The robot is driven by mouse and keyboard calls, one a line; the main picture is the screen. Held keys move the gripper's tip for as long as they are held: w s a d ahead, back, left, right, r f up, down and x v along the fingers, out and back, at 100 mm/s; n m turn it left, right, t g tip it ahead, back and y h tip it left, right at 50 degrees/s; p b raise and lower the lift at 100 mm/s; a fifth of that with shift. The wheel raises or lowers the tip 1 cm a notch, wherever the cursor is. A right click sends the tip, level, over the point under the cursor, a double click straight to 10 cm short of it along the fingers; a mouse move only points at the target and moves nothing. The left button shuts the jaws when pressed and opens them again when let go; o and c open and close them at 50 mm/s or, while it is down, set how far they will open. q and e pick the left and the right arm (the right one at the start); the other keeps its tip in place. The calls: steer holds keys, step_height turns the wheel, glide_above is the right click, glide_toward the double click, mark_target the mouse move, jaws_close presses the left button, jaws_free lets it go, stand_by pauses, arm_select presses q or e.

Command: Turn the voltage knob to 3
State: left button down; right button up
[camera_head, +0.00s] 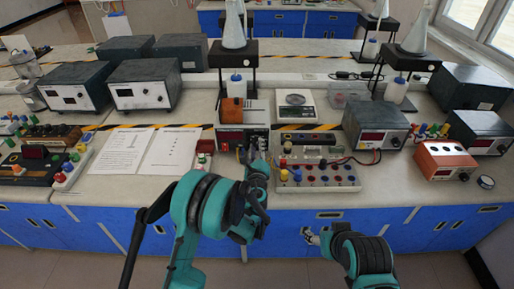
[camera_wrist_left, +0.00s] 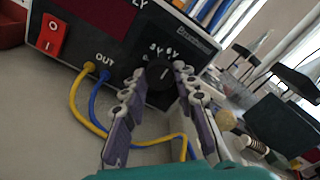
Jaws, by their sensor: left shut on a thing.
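The power supply (camera_head: 230,138) stands on the bench near the middle of the head view, its front facing me. In the left wrist view its dark front panel (camera_wrist_left: 115,50) carries a round black voltage knob (camera_wrist_left: 158,74) with a pale pointer line and markings such as 3V and 6V around it. My left gripper (camera_wrist_left: 159,79) has its fingers on either side of the knob, shut on it. In the head view the left gripper (camera_head: 252,156) is at the supply's front and hides the knob. My right gripper (camera_head: 310,236) is low in front of the bench, away from the supply; its fingers are too small to read.
A red rocker switch (camera_wrist_left: 53,36) and yellow and blue leads (camera_wrist_left: 93,105) at the OUT sockets are left of the knob. A socket board (camera_head: 318,178) stands right of my left gripper. Open paper sheets (camera_head: 150,150) lie to the left.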

arm_select(q)
steer(key=n, duration=0.4)
steer(key=shift+n, duration=1.7)
steer(key=c, duration=1.2)
jaws_free()
